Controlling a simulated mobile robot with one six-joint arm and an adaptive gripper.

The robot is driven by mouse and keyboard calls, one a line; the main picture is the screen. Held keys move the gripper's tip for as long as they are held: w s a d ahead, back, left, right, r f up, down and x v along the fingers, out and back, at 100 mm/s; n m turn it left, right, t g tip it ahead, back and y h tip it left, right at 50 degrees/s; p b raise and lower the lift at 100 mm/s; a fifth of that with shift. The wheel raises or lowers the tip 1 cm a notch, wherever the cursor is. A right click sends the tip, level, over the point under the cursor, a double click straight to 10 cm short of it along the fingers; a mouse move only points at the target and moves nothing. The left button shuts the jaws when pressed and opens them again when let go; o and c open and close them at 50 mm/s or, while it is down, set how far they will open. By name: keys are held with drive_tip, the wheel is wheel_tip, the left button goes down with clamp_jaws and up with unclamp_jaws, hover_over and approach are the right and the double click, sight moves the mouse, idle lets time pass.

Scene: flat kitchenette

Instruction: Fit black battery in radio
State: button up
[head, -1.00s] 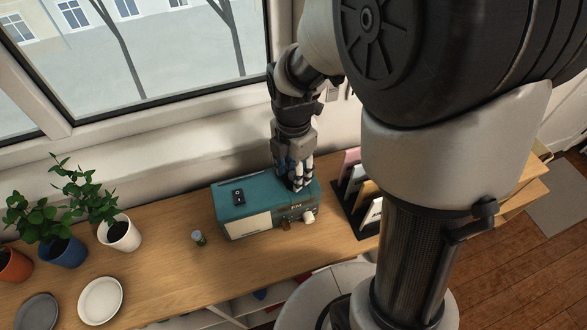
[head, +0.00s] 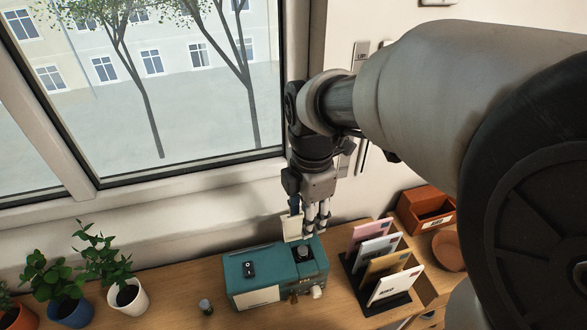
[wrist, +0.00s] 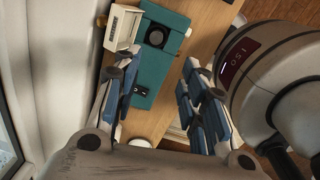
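The teal radio (head: 262,283) stands on the wooden counter below the window. It also shows in the wrist view (wrist: 158,65). A dark round opening (head: 304,252) shows on its top at the right end. A cream panel (head: 292,228) stands raised at the back edge beside it. A small dark cylinder with a pale top (head: 205,306), possibly the battery, stands on the counter left of the radio; its colour is hard to tell. My gripper (head: 316,229) is above the radio's right end, pointing down. In the wrist view its fingers (wrist: 157,95) are apart with nothing between them.
A black rocker-like switch (head: 248,269) sits on the radio's top. A letter rack (head: 361,283) with several envelopes stands to the right, with an orange box (head: 426,211) behind it. Potted plants (head: 128,297) stand at the left. Some counter around the cylinder is clear.

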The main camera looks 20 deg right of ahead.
drive_tip(key=s+r+m+t, duration=0.4)
drive_tip(key=s+m, duration=0.9)
drive_tip(key=m, duration=0.6)
drive_tip(key=shift+s+r+m, duration=0.25)
drive_tip(key=shift+r+m, duration=0.05)
drive_tip(key=shift+r, duration=0.3)
drive_tip(key=shift+f, duration=0.1)
drive_tip(key=shift+f, duration=0.15)
drive_tip(key=shift+c, duration=0.3)
